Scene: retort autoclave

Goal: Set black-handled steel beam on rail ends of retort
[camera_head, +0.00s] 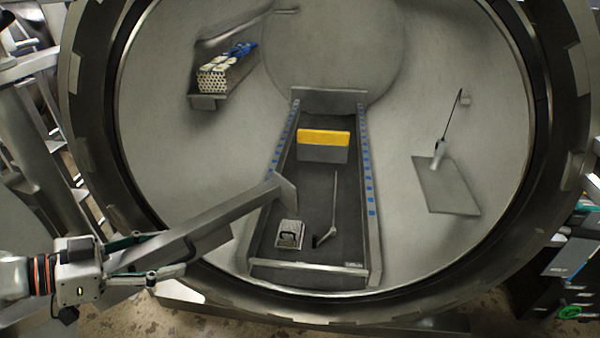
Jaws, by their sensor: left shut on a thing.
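The steel beam (228,205) is a long grey bar running from the lower left into the round mouth of the retort (178,150). My left gripper (165,256) is shut on its near left part. The beam slants up to the right, and its angled end plate (286,190) overlaps the left rail (286,140) in the picture. I cannot tell whether it touches the rail. The black handle cannot be made out clearly. The right rail (371,200), with blue marks, is clear of the beam. A cross bar (310,275) joins the front rail ends. My right gripper is not in view.
Between the rails are a yellow-topped grey block (323,146), a small metal box (289,235) and a thin rod (334,205). A left shelf (208,102) holds tubes and a blue-white item; a right shelf (447,190) has a thin-bladed tool. The dark retort rim (100,150) surrounds the opening.

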